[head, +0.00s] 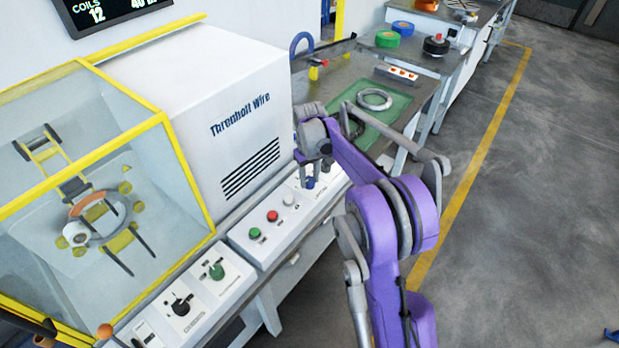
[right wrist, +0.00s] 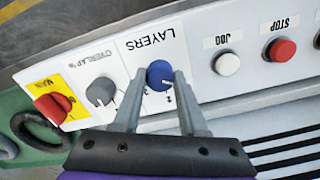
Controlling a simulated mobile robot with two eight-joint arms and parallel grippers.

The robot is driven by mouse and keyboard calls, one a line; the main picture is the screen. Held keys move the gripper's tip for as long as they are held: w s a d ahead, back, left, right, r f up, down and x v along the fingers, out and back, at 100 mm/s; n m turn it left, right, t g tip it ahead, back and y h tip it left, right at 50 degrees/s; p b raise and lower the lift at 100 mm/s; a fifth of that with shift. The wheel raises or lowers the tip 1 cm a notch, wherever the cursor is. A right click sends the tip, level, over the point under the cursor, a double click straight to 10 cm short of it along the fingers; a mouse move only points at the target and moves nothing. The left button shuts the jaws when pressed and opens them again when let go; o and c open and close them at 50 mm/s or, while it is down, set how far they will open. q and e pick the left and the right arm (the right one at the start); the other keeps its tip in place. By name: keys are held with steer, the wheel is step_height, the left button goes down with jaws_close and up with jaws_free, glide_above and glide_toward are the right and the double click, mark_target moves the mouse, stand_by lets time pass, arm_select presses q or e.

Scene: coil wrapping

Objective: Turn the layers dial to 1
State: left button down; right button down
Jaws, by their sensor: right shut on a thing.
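The layers dial (right wrist: 158,73) is a blue knob on the white control panel, under the printed word LAYERS in the right wrist view. My right gripper (right wrist: 165,80) has a finger on each side of the dial and is shut on it. The numbers 2 and 3 show beside the dial, but its exact setting is hard to read. In the head view my right gripper (head: 317,172) reaches down to the panel's far end and mostly hides the dial. My left gripper is not in view.
Near the dial are the grey overlap knob (right wrist: 100,92), the red main switch (right wrist: 50,108), the white jog button (right wrist: 227,63) and the red stop button (right wrist: 282,50). A yellow-framed clear guard (head: 165,150) stands left. A green mat (head: 400,112) with coils lies beyond.

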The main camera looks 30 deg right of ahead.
mark_target(309, 180)
steer(key=shift+c, duration=2.2)
jaws_free()
step_height(309, 180, up, 11)
